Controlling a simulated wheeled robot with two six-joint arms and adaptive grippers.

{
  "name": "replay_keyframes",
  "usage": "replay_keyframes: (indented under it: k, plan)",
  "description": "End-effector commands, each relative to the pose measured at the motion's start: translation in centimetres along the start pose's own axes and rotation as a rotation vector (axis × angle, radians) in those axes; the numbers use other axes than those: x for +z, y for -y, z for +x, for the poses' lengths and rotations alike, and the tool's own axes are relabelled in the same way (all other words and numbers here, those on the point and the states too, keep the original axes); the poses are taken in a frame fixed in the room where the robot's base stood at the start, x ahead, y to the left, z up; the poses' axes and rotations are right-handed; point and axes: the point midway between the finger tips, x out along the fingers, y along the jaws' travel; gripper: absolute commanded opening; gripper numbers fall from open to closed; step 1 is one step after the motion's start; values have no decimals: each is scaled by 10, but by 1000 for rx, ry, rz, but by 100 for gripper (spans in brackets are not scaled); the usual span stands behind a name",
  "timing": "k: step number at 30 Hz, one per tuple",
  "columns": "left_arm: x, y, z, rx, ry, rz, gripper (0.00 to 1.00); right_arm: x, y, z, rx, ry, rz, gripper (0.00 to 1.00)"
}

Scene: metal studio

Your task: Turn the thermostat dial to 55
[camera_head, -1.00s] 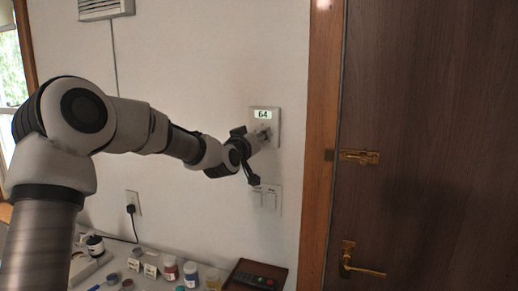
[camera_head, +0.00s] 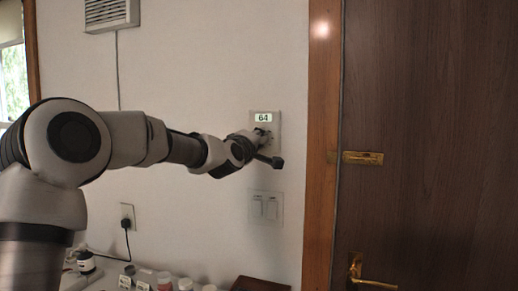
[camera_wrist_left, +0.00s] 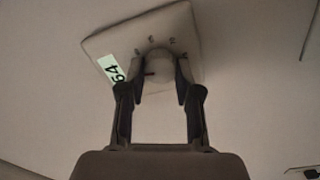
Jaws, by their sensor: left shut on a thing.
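The thermostat (camera_head: 273,117) is a pale plate on the wall, left of the door frame, and its display (camera_head: 263,118) reads 64. In the left wrist view the thermostat (camera_wrist_left: 197,45) fills the upper middle, with the lit display (camera_wrist_left: 112,69) at its left. The round pale dial (camera_wrist_left: 159,66) sits between the fingers of my left gripper (camera_wrist_left: 160,80), which is shut on it. In the head view my left gripper (camera_head: 262,141) covers most of the dial. My right gripper is not in view.
Light switches (camera_head: 265,207) are on the wall below the thermostat. A wooden door (camera_head: 430,120) with a brass latch (camera_head: 363,158) and handle (camera_head: 372,280) is at the right. Small jars (camera_head: 164,280) and a brown tray (camera_head: 258,284) are along the bottom.

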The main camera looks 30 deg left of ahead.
Motion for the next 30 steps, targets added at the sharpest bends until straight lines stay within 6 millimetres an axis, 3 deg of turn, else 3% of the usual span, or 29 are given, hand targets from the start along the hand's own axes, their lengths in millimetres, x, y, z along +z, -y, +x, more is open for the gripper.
replay_keyframes:
  k: [6,22,23,24,25,30]
  plan:
    - [4,5,0,-9,2,-77,0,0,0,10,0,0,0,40]
    - [3,5,0,-11,0,-103,0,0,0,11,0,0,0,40]
    - [3,5,0,-11,0,-102,40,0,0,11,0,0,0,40]
    - [3,5,0,-11,0,-102,54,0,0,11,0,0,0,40]
    - [3,5,0,-10,0,-102,58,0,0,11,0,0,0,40]
    - [2,3,0,-7,-3,-102,58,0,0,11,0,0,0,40]
